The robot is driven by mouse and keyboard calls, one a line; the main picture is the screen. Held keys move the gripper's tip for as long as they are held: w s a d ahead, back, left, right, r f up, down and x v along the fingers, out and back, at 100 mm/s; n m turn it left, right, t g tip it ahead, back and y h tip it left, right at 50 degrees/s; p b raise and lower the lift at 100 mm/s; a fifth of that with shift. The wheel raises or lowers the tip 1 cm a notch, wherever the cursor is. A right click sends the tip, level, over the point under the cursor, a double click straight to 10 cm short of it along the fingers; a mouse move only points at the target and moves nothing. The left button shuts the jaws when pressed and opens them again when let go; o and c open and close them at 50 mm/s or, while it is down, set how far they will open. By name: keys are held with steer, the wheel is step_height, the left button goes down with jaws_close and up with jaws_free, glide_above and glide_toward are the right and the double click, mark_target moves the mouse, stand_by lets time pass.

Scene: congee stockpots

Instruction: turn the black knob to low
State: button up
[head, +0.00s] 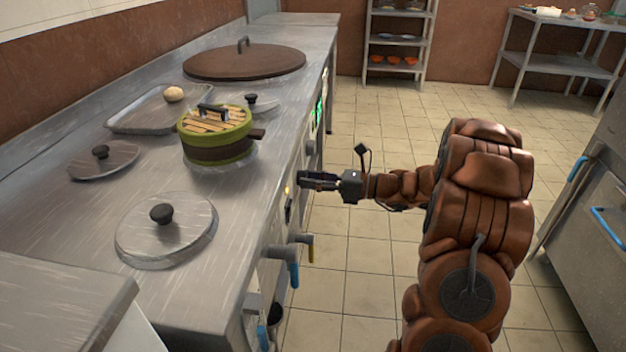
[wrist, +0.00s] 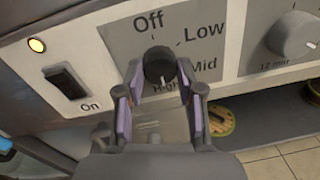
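The black knob (wrist: 158,62) is on a grey panel in the wrist view, with Off above it, Low at upper right, Mid at lower right and High below. Its white mark points down, toward High. My gripper (wrist: 161,88) is open, with one finger on each side of the knob's lower part. Gaps show between the fingers and the knob, so it does not appear gripped. In the head view my gripper (head: 306,180) is at the counter's front panel, and the knob cannot be made out there.
A black rocker switch (wrist: 66,82) marked On and a lit yellow lamp (wrist: 37,45) are left of the knob. A grey timer knob (wrist: 292,35) is to the right. Blue-handled (head: 294,274) and yellow-handled (head: 310,249) valves stick out of the counter front. The tiled floor is clear.

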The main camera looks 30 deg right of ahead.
steer(key=c, duration=0.5)
steer(key=shift+r+n+p, duration=0.1)
steer(key=shift+n+p, duration=0.4)
steer(key=shift+p, duration=0.05)
steer(key=shift+f+n+g+y+b, duration=0.15)
steer(key=shift+n+g+y+b, duration=0.15)
steer(key=shift+n+b, duration=4.25)
steer(key=shift+f+n+g+y+b, duration=0.3)
steer(key=shift+n+b, duration=1.45)
steer(key=shift+n, duration=5.6)
steer(key=shift+w+r, duration=0.1)
steer(key=shift+r, duration=0.15)
